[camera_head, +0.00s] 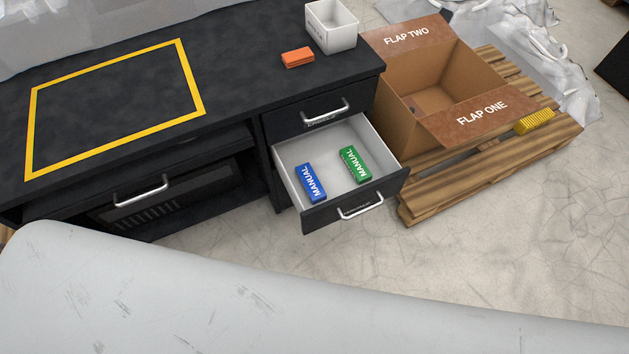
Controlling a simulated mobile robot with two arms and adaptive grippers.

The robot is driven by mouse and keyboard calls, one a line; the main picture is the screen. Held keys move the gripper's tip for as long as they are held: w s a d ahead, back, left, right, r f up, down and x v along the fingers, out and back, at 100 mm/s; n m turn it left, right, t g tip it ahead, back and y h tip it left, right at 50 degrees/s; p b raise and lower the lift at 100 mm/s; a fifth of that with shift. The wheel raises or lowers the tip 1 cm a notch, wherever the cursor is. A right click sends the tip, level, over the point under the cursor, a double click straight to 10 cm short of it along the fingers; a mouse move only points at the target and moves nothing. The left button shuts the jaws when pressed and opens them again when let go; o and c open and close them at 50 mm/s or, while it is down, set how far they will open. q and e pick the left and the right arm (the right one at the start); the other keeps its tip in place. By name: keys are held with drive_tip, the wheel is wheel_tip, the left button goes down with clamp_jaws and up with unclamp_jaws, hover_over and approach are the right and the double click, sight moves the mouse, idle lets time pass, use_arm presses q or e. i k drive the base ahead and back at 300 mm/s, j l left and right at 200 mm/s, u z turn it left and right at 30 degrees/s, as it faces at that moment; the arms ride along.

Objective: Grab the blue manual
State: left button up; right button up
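The blue manual (311,182) lies in the open drawer (283,163), near its left wall and front. A green manual (355,164) lies to its right in the same drawer, apart from it. Both are marked "MANUAL" in white letters. The drawer is pulled out from the dark cabinet, below a closed drawer. Neither of my grippers shows in the head view, and nothing touches the blue manual.
The dark worktop (240,40) has a yellow taped outline (110,148), an orange block (297,57) and a white bin (332,27). An open cardboard box (462,75) and a yellow brush-like object (534,121) are on a wooden pallet (440,195). A large pale surface (250,295) crosses the foreground.

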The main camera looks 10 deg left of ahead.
sight(309, 182)
drive_tip(key=i+l+u, duration=0.15)
drive_tip(key=l+u, duration=0.25)
drive_tip(key=i+l+u, duration=0.15)
drive_tip(key=u, duration=0.2)
drive_tip(key=l+u, duration=0.4)
drive_tip(key=i+l, duration=0.05)
